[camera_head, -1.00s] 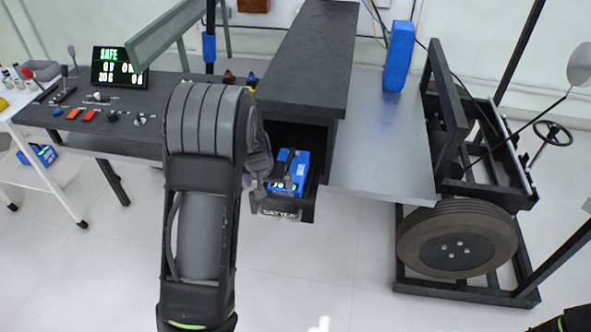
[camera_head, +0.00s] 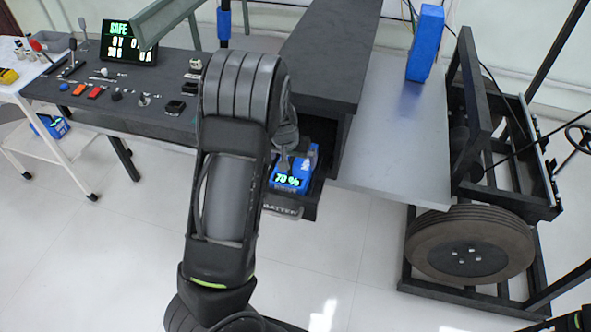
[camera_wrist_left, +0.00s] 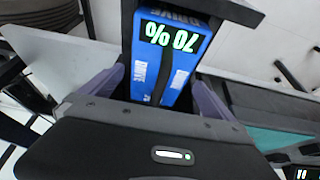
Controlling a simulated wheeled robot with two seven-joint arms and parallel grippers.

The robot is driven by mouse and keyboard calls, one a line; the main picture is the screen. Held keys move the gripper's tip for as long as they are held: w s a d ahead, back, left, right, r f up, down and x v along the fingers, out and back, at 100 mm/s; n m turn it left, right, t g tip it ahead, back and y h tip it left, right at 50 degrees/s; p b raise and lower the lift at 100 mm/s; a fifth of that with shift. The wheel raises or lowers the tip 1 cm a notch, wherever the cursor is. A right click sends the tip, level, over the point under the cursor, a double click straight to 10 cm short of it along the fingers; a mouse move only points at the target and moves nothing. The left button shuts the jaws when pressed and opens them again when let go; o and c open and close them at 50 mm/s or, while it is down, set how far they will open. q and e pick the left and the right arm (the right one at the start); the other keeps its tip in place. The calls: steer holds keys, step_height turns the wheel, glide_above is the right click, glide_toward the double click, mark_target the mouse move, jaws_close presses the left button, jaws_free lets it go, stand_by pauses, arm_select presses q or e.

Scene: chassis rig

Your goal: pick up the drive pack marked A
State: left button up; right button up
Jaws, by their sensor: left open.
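A blue drive pack (camera_head: 290,180) with a green "70 %" display sits in the open black battery tray (camera_head: 284,211) under the dark bench. In the left wrist view the pack (camera_wrist_left: 180,62) shows its display and white lettering upside down. I cannot make out a letter A on it. My left gripper (camera_head: 292,163) is at the pack, its wrist hiding part of it. In the left wrist view its fingers (camera_wrist_left: 157,92) are open, one on each side of the pack; I cannot tell whether they touch it.
Another blue pack (camera_head: 50,126) lies on the lower shelf of the white cart (camera_head: 70,148). A tall blue block (camera_head: 425,43) stands on the grey metal table (camera_head: 385,135). The black bench slab (camera_head: 325,55) overhangs the tray. A wheeled chassis frame (camera_head: 470,245) stands at the right.

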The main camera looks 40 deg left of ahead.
mark_target(294, 165)
arm_select(q)
steer(key=shift+w+a+f, duration=0.1)
steer(key=shift+w+f, duration=0.1)
steer(key=shift+f, duration=0.4)
steer(key=x, duration=0.5)
steer(key=shift+a+f, duration=0.1)
steer(key=shift+f, duration=0.05)
steer(key=shift+c, duration=0.2)
steer(key=c, duration=1.6)
steer(key=shift+w, duration=0.1)
steer(key=shift+c, duration=0.3)
